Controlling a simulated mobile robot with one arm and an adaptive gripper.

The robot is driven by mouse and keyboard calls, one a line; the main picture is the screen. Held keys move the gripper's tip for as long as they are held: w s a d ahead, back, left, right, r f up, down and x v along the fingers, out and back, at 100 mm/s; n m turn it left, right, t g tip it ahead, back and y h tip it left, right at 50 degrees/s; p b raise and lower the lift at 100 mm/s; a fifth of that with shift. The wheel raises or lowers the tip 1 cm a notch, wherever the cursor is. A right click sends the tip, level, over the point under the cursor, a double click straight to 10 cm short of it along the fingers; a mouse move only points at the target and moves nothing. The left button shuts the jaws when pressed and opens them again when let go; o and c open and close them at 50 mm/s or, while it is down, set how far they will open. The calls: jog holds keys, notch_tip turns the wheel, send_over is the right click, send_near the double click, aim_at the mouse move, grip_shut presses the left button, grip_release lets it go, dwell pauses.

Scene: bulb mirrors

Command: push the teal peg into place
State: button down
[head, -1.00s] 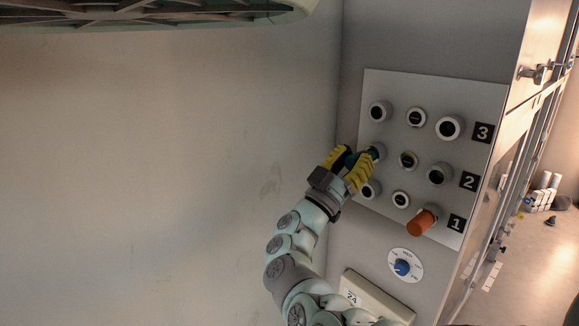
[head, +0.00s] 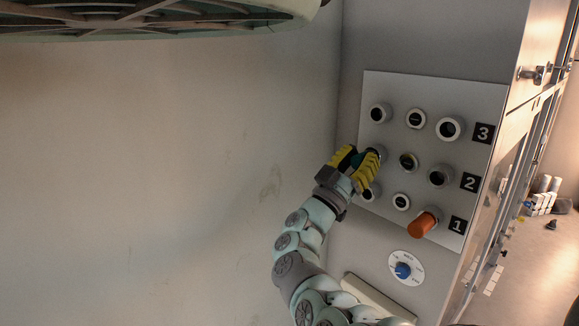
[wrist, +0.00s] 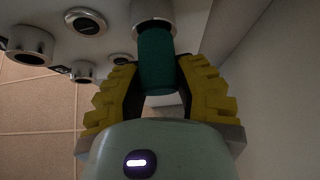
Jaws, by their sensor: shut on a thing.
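The teal peg (wrist: 155,62) stands between my gripper's yellow fingers in the wrist view. Its far end meets the mouth of a light metal socket (wrist: 152,16), and part of its length is outside. How deep it sits inside cannot be seen. My gripper (head: 369,158) is shut on the peg and is close to the panel (head: 432,95), at the left socket of the row marked 2. In the head view the fingers hide most of the peg and that socket.
Several round sockets fill the panel around my gripper. An orange peg (head: 423,224) sticks out in row 1. A blue dial (head: 403,270) and a pale box (head: 378,296) are below. A plain wall (head: 150,170) is at the left.

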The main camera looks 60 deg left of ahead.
jog(key=shift+w, duration=0.15)
jog(key=shift+c, duration=0.4)
grip_release()
dwell(0.5)
jog(key=shift+b+v, duration=0.4)
jog(key=shift+v, duration=2.55)
